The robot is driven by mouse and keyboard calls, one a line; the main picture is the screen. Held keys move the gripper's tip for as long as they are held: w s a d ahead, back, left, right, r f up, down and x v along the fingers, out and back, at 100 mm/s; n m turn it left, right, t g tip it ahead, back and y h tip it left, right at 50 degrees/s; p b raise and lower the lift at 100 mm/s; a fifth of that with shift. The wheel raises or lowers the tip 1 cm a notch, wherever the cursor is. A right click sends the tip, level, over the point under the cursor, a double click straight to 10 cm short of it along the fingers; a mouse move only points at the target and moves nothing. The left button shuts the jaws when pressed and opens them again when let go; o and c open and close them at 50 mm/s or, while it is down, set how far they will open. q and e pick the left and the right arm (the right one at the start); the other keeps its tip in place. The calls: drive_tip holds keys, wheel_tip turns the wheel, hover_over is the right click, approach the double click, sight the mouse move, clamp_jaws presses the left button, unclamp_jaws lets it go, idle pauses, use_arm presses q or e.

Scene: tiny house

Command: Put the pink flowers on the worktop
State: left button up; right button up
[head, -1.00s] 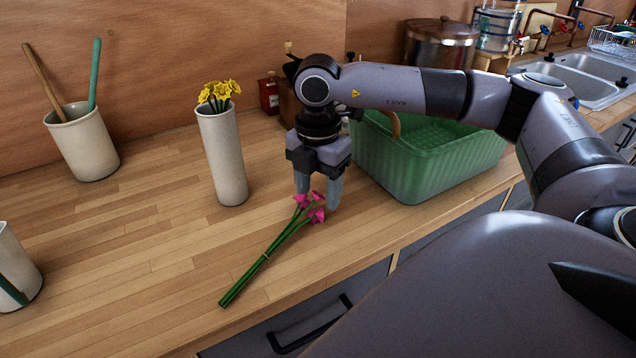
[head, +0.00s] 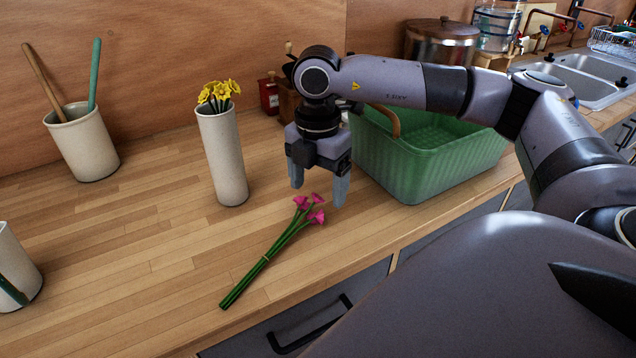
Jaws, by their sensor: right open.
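The pink flowers (head: 268,258) lie flat on the wooden worktop (head: 130,245), a small bunch with green stems tied by a thin band. Their pink heads point to the back right, and the stem ends point to the front left. My right gripper (head: 319,192) is open and empty, pointing down just above and behind the flower heads. Its fingers are apart from the flowers. My left gripper is not in view.
A tall white vase (head: 222,160) with yellow flowers (head: 219,93) stands behind the bunch. A green basket (head: 430,160) is right of my gripper. A crock (head: 82,145) with two utensils stands at back left, a white pot (head: 14,270) at the left edge.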

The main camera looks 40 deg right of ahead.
wheel_tip(320, 180, up, 11)
drive_tip(key=shift+f, duration=0.15)
drive_tip(key=shift+s, duration=0.1)
idle(0.6)
